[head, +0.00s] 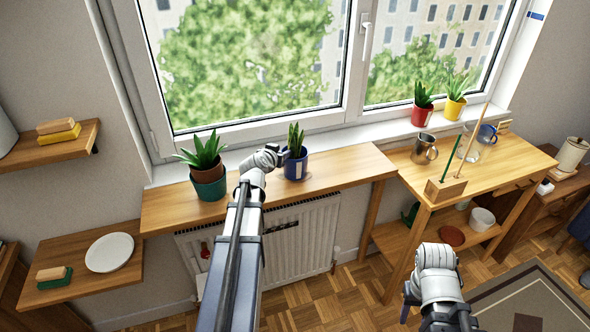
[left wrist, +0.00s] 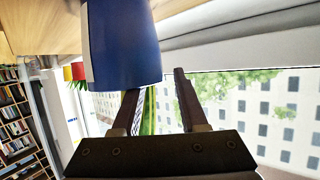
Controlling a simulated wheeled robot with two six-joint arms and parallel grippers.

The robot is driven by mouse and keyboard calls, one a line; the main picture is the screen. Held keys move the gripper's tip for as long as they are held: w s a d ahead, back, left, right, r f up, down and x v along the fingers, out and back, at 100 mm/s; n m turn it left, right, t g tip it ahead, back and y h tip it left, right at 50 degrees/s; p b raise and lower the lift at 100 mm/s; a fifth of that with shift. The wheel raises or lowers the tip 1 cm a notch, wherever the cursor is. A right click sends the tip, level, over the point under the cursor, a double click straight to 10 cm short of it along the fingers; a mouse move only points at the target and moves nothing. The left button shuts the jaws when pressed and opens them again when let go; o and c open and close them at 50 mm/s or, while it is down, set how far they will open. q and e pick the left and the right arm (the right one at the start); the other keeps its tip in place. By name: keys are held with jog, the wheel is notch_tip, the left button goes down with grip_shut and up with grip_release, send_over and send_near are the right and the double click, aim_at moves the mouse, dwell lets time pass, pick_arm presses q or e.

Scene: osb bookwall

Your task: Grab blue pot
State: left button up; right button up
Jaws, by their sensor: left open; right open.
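The blue pot (head: 296,168), with a white label and a spiky green plant, stands upright on the wooden shelf below the window. My left gripper (head: 283,157) is open, close by the pot's left side near its rim. In the left wrist view the blue pot (left wrist: 124,42) appears upside down, just beyond the open fingers of my left gripper (left wrist: 158,84). Green leaves show by one finger. I cannot tell whether a finger touches the pot. My right gripper (head: 408,298) is open, low at the right, away from the pot; its fingers are mostly hidden.
A green pot (head: 208,186) with a brown inner pot and plant stands left on the same shelf. Red (head: 421,115) and yellow (head: 454,107) pots stand on the right sill. A metal mug (head: 424,149) and a wooden block with sticks (head: 445,188) are on the right table.

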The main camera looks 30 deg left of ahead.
pick_arm(q)
jog(key=shift+c, duration=0.4)
grip_shut()
jog(key=shift+d, duration=0.1)
dwell(0.9)
